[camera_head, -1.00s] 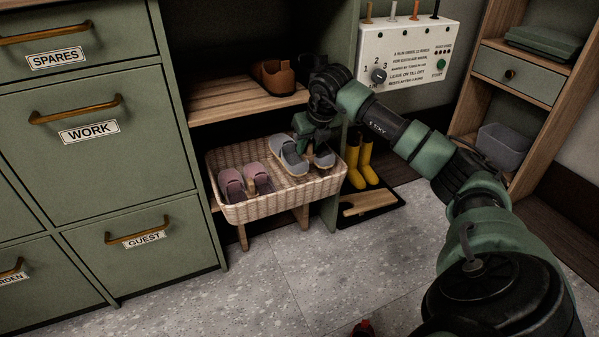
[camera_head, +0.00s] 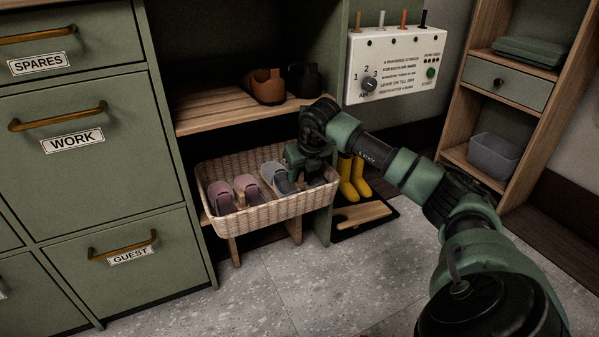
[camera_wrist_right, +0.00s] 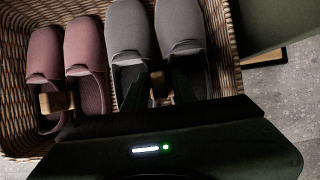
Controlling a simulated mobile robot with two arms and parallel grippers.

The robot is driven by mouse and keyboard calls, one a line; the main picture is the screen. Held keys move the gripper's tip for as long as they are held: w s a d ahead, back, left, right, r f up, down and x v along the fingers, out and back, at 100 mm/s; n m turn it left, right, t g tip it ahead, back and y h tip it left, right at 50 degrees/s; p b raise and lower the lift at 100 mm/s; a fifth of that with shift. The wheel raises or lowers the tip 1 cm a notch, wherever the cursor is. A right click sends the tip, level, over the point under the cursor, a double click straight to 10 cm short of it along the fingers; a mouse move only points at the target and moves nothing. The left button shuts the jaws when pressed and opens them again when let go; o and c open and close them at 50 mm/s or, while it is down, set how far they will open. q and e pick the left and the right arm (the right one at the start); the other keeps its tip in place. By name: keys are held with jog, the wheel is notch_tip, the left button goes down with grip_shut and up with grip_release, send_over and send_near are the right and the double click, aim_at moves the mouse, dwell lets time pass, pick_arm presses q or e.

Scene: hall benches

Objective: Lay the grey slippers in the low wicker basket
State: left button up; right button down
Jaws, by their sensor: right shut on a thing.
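The grey slippers (camera_head: 276,179) are side by side inside the low wicker basket (camera_head: 262,216), in its right part. In the right wrist view the grey slippers (camera_wrist_right: 128,35) lie toe-away beside a pink pair. My right gripper (camera_head: 305,170) is down in the basket, shut on the grey slippers; in the right wrist view its dark fingers (camera_wrist_right: 160,88) reach into their openings. The gripper hides part of the right grey slipper. Whether the soles touch the basket floor I cannot tell. My left gripper is not in view.
The pink slippers (camera_head: 232,194) fill the basket's left part. A wooden shelf (camera_head: 225,115) with brown shoes (camera_head: 264,87) and black shoes is just above. Yellow boots (camera_head: 352,178) stand right of the basket. Green drawers (camera_head: 100,175) flank it at left.

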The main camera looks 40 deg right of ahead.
jog(key=shift+f, duration=0.2)
jog(key=c, duration=1.1)
grip_release()
jog(key=shift+c, duration=0.2)
